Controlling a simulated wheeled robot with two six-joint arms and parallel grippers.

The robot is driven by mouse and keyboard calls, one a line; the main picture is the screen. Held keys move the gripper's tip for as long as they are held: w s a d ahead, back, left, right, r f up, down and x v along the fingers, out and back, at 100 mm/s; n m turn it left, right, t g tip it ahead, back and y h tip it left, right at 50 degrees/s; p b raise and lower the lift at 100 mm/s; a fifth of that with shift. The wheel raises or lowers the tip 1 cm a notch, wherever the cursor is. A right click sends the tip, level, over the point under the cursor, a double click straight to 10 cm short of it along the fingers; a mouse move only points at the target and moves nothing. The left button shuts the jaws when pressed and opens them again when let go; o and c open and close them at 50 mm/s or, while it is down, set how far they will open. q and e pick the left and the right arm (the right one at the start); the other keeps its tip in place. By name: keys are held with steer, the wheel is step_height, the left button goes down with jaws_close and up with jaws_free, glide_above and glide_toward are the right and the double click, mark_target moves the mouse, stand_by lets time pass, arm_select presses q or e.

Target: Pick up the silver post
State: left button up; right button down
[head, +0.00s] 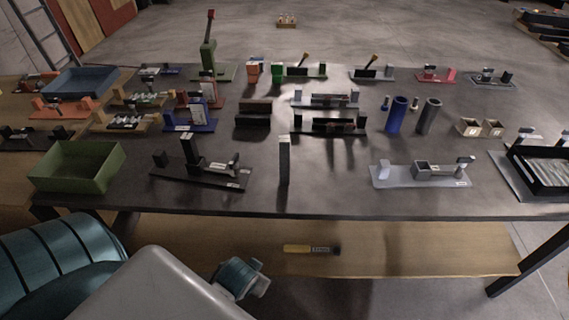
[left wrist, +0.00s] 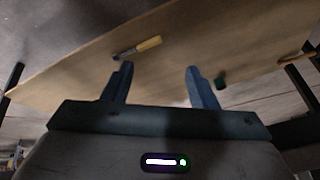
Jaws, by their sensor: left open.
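The silver post (head: 284,160) stands upright near the front edge of the dark table, in the middle of the head view. It does not show in the left wrist view. My left gripper (left wrist: 160,72) is open, with nothing between its fingers. It faces the wooden lower shelf. In the head view my arm comes in at the lower left, below the table front and apart from the post; its fingers cannot be made out there. My right gripper is not in view.
A black fixture (head: 200,172) stands left of the post and a grey fixture (head: 420,174) right of it. A green bin (head: 78,178) is at the left. A yellow-handled tool (head: 311,249) lies on the lower shelf (head: 400,240). The tabletop around the post is clear.

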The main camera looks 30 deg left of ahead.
arm_select(q)
steer(key=w+a+r+n+t+y, duration=0.25)
steer(key=w+r, duration=0.35)
steer(key=r, duration=0.3)
steer(key=w+a+r+n+t+y, duration=0.1)
steer(key=w+r+n+t+y, duration=0.25)
steer(key=w+r, duration=0.45)
steer(key=n+t+y, duration=0.1)
steer(key=t+y, duration=0.2)
steer(key=t, duration=0.1)
glide_toward(284, 144)
steer(key=x, duration=0.3)
steer(key=p+x, duration=0.1)
steer(key=x, duration=0.3)
steer(key=shift+w+a+f+p, duration=0.1)
steer(key=shift+w+a+p, duration=0.1)
steer(key=shift+p, duration=0.15)
steer(key=shift+w+a+f, duration=0.1)
steer(key=shift+w+a, duration=0.1)
steer(key=shift+w+a+r+p, duration=0.25)
steer(key=shift+w+p, duration=0.25)
steer(key=shift+p, duration=0.1)
steer(key=p+x, duration=0.2)
steer(key=x, duration=0.1)
steer(key=shift+w+a+f, duration=0.1)
steer(key=shift+w, duration=0.1)
steer(key=shift+w+a+f, duration=0.2)
steer(key=shift+w+a, duration=0.05)
steer(key=shift+w, duration=0.1)
steer(key=shift+s+d, duration=0.1)
